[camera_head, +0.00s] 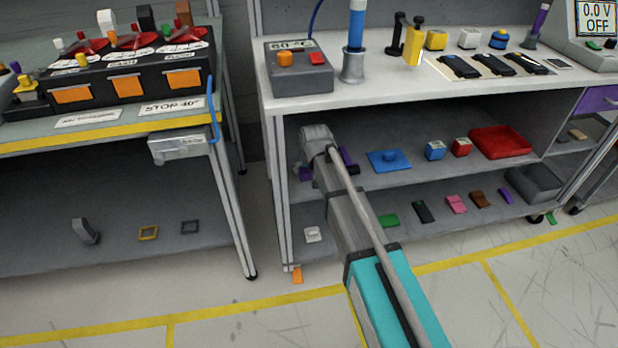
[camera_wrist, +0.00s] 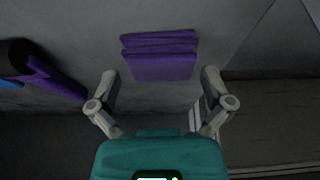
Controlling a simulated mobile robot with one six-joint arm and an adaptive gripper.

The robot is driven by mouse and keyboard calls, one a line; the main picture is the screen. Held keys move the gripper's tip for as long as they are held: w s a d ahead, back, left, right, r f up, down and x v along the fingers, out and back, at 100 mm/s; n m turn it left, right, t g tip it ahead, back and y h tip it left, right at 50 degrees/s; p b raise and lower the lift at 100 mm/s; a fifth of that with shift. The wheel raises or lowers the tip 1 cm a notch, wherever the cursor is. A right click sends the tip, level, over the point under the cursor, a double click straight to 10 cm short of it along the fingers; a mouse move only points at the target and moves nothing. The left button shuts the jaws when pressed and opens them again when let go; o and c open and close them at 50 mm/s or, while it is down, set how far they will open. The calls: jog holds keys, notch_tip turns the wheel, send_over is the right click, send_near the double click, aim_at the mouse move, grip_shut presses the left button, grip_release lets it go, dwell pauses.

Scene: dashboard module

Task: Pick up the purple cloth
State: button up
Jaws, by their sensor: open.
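The purple cloth (camera_wrist: 160,62) lies folded in layers on a grey surface, upper middle of the wrist view. My gripper (camera_wrist: 160,77) is open and empty, with one finger on each side of the cloth's near edge. The fingers look apart from the cloth; how high they are above it I cannot tell. In the head view my arm reaches to the left end of the middle shelf (camera_head: 410,180). A small purple patch (camera_head: 305,173) there looks like the cloth, mostly hidden by my arm.
A purple and black item (camera_wrist: 50,78) lies left of the cloth in the wrist view. On the shelf are a blue plate (camera_head: 388,161), blue and red blocks and a red tray (camera_head: 500,142). The worktop (camera_head: 400,92) overhangs the shelf. A left post (camera_head: 283,190) stands close to my arm.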

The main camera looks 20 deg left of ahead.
aim_at(309, 169)
jog(key=shift+w+a+f+b, duration=0.1)
jog(key=shift+w+f+b, duration=0.15)
jog(key=shift+f, duration=0.35)
jog(key=c, duration=0.9)
jog(key=shift+o, duration=0.2)
jog(key=shift+r, duration=0.3)
notch_tip(309, 169, up, 4)
jog(key=p, duration=0.4)
jog(key=shift+f, duration=0.2)
jog(key=s+d, duration=0.3)
jog(key=s, duration=0.2)
jog(key=s+d, duration=0.3)
jog(key=s, duration=0.2)
jog(key=s+d, duration=0.3)
jog(key=s, duration=0.2)
jog(key=shift+s+d+f+b, duration=0.2)
jog(key=shift+s+f+b, duration=0.05)
jog(key=shift+f+b, duration=0.05)
